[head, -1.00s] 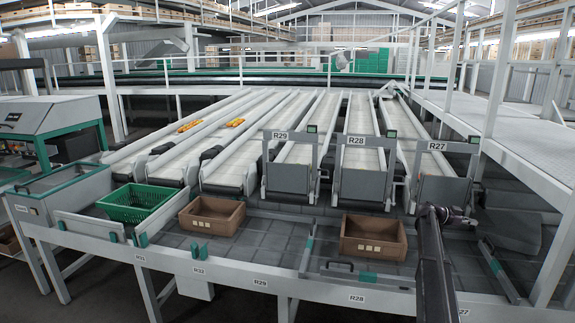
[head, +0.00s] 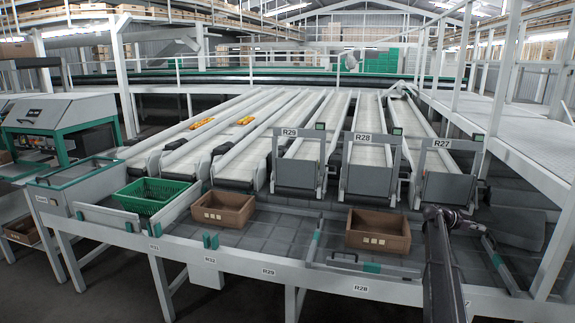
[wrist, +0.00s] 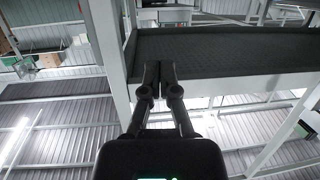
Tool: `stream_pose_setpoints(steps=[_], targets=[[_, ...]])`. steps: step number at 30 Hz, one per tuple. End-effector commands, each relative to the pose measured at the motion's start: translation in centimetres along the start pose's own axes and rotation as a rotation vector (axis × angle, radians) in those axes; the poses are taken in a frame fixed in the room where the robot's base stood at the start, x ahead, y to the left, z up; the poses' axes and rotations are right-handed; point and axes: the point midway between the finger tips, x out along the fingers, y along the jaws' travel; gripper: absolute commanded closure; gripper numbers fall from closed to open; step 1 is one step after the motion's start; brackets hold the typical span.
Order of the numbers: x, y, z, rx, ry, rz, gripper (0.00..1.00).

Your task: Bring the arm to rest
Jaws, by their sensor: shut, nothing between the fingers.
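My gripper (wrist: 159,82) shows in the wrist view with its two dark fingers side by side, closed together and empty. It points toward a dark grey panel on a white frame, with the ribbed roof around it. In the head view my arm (head: 441,265) rises at the lower right, with its upper joint bent over to the right beside lane R27. I cannot make out the fingertips there.
A green crate (head: 150,206) and two brown boxes, one left (head: 223,222) and one right (head: 378,243), sit on the grey packing bench (head: 290,243). Sloped conveyor lanes rise behind, two with orange-yellow produce. A white railed walkway (head: 520,140) stands close on the right.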

Motion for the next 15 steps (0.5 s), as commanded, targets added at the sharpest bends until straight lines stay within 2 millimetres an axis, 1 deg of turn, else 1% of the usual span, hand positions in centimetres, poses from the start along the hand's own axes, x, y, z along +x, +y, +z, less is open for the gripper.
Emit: stream_pose_setpoints(steps=[8, 11, 15], targets=[[-2.9, 2.1, 3.0, -0.08, -0.079, -0.021, 1.0], [-4.3, 3.2, 4.5, -0.121, -0.12, -0.034, 1.0], [-6.9, 5.0, 7.1, -0.198, -0.191, -0.064, 1.0]])
